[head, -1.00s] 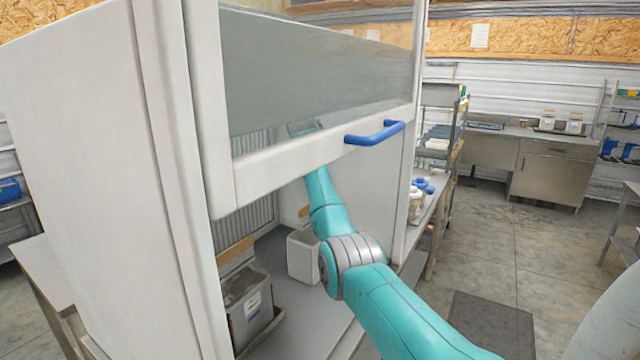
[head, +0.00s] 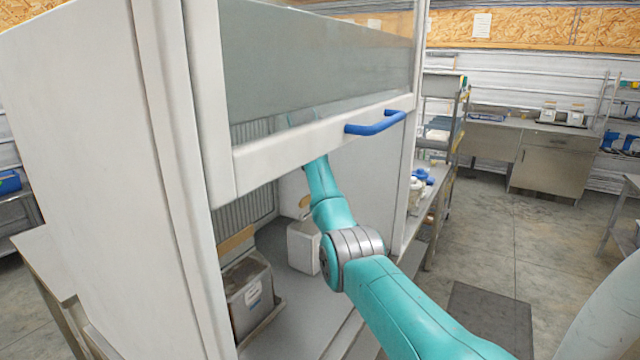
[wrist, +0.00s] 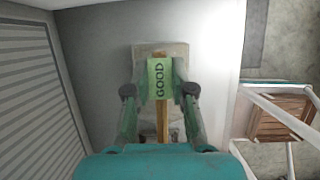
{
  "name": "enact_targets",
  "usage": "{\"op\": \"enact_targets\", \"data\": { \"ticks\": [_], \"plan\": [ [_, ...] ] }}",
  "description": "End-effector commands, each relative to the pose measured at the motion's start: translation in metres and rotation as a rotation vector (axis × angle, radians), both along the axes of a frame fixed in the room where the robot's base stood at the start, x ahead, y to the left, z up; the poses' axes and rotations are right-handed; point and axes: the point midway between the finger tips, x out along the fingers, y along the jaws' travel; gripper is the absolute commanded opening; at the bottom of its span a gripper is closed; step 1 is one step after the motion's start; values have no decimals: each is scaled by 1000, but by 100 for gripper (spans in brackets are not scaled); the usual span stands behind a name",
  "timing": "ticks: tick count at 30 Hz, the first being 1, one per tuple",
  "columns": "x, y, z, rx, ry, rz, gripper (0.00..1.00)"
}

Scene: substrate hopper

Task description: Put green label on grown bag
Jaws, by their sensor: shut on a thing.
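My gripper (wrist: 162,92) is shut on a green label (wrist: 159,78) marked "GOOD", which shows between the fingers in the wrist view. A thin wooden strip (wrist: 162,124) runs along beneath the label. A pale, beige-grey block-like thing (wrist: 145,53) lies behind the label; I cannot tell which item it is, or whether the label touches it. My gripper is hidden there behind the sash and arm.
The cabinet's glass sash (head: 320,70) with a blue handle (head: 376,124) hangs above my arm. A side shelf (head: 436,195) holds bottles.

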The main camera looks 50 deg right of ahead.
Motion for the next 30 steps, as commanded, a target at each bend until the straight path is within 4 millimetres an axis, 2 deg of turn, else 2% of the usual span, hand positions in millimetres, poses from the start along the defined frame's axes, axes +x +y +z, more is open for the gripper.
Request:
{"op": "enact_targets", "data": {
  "ticks": [8, 9, 12, 18, 19, 22, 30],
  "plan": [
    [0, -2, 0, 0, 0, 0, 10],
    [0, -2, 0, 0, 0, 0, 31],
    [0, -2, 0, 0, 0, 0, 53],
    [0, -1, 0, 0, 0, 0, 53],
    [0, -2, 0, 0, 0, 0, 58],
    [0, -2, 0, 0, 0, 0, 82],
    [0, -2, 0, 0, 0, 0, 82]
  ]
}}
